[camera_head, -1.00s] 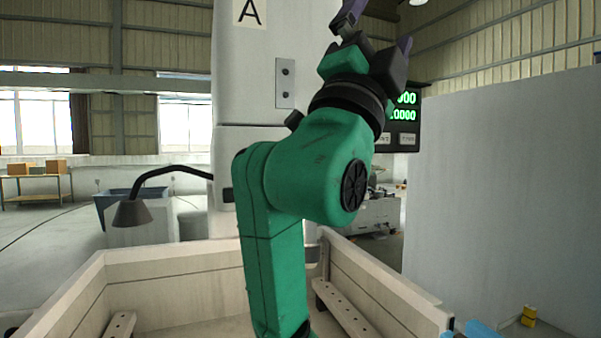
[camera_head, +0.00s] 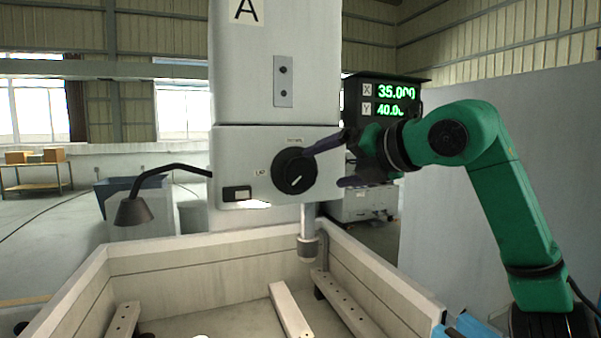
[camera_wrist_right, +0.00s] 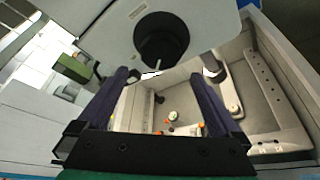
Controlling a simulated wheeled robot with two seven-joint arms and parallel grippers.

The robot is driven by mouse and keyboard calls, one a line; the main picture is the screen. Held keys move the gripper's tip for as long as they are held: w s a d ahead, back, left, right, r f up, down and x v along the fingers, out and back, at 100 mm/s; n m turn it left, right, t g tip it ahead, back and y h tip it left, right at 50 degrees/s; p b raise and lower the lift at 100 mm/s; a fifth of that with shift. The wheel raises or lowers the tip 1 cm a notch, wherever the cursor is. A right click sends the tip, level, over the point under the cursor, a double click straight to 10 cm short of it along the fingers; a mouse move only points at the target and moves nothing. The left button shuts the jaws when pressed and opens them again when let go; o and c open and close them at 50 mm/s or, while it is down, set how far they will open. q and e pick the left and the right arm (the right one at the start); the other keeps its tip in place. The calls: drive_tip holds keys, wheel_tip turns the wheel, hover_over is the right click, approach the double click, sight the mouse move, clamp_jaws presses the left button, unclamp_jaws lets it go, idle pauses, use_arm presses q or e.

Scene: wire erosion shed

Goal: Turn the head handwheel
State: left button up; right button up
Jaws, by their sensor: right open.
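The head handwheel (camera_head: 294,172) is a round black knob with a white pointer line, on the front of the pale machine head (camera_head: 235,170). My right gripper (camera_head: 328,167) is open and empty, just right of the knob. One dark purple finger reaches toward the knob's upper right edge; the other is lower and to its right. In the right wrist view, the handwheel (camera_wrist_right: 161,38) shows beyond and between the tips of the open right gripper (camera_wrist_right: 168,72). I cannot tell whether a finger touches the knob. My left gripper is not in view.
Below the head is an open pale tank (camera_head: 180,262) with rails inside. A dark lamp (camera_head: 133,210) on a bent arm stands at left. A display (camera_head: 385,100) with green digits is behind my right gripper. A grey panel (camera_head: 500,130) fills the right side.

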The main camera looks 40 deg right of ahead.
sight(303, 174)
drive_tip(key=p+x, duration=0.2)
drive_tip(key=x, duration=0.7)
drive_tip(key=shift+w+d, duration=0.2)
drive_tip(key=shift+w, duration=0.1)
drive_tip(key=shift+w+a+f, duration=0.1)
drive_tip(key=shift+w+f, duration=0.05)
drive_tip(key=shift+w, duration=0.15)
drive_tip(key=c, duration=1.1)
drive_tip(key=shift+f, duration=0.1)
drive_tip(key=m+t+y+b, duration=0.1)
drive_tip(key=m+b, duration=0.1)
drive_tip(key=b, duration=0.1)
drive_tip(key=shift+f, duration=0.15)
drive_tip(key=m+t+b, duration=0.1)
drive_tip(key=m+b, duration=0.1)
drive_tip(key=shift+m+y, duration=0.3)
drive_tip(key=shift+r+m+t+b, duration=0.2)
drive_tip(key=shift+m+t+b, duration=0.1)
drive_tip(key=shift+m+b, duration=0.4)
drive_tip(key=shift+r+m, duration=0.1)
drive_tip(key=shift+m, duration=0.2)
